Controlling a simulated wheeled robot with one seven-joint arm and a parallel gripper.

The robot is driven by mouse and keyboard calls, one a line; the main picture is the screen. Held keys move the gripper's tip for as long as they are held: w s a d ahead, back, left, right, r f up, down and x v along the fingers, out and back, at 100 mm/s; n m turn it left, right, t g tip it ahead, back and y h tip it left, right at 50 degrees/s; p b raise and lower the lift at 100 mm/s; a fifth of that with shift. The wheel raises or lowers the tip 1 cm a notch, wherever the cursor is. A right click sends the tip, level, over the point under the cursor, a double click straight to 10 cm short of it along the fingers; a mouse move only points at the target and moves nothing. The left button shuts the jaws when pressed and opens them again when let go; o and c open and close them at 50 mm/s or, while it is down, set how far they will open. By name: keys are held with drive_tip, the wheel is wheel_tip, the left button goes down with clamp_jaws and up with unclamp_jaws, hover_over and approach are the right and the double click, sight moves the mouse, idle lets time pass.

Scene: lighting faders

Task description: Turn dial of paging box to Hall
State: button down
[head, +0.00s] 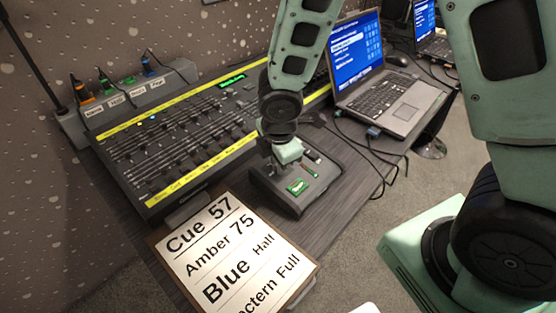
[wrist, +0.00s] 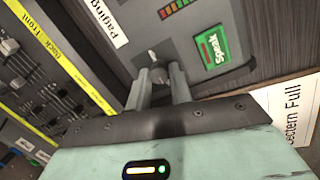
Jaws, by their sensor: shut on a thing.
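The paging box (head: 266,195) is a dark grey sloped box on the desk beside the lighting console. In the wrist view its face (wrist: 185,18) carries a "Paging" label, a row of coloured level bars and a green "Speak" button (wrist: 217,47). The dial (wrist: 157,70) is a small grey knob with a pale pointer directed toward the top of the wrist picture. My gripper (wrist: 160,82) is shut on the dial, one finger on each side. In the head view my gripper (head: 286,152) hides the dial. The dial's position markings cannot be read.
The lighting console (head: 175,145) with faders and yellow label strips stands left of the box. A cue card (head: 235,255) reading "Cue 57, Amber 75, Blue, Hall" lies in front. An open laptop (head: 385,95) and cables (head: 372,160) are to the right.

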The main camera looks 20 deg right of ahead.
idle(0.3)
drive_tip(key=c, duration=1.3)
unclamp_jaws()
drive_tip(key=shift+o, duration=0.2)
drive_tip(key=p+v, duration=0.6)
drive_tip(key=v, duration=1.1)
drive_tip(key=shift+r, duration=0.25)
drive_tip(key=s+a+r+m+g, duration=0.1)
drive_tip(key=s+a+m, duration=0.1)
drive_tip(key=s+m, duration=0.3)
drive_tip(key=s+a+r+m+g+y, duration=0.1)
drive_tip(key=s+a+r+m, duration=0.1)
drive_tip(key=s+m, duration=0.4)
drive_tip(key=s+a, duration=0.1)
drive_tip(key=s, duration=0.4)
drive_tip(key=shift+s+m, duration=0.3)
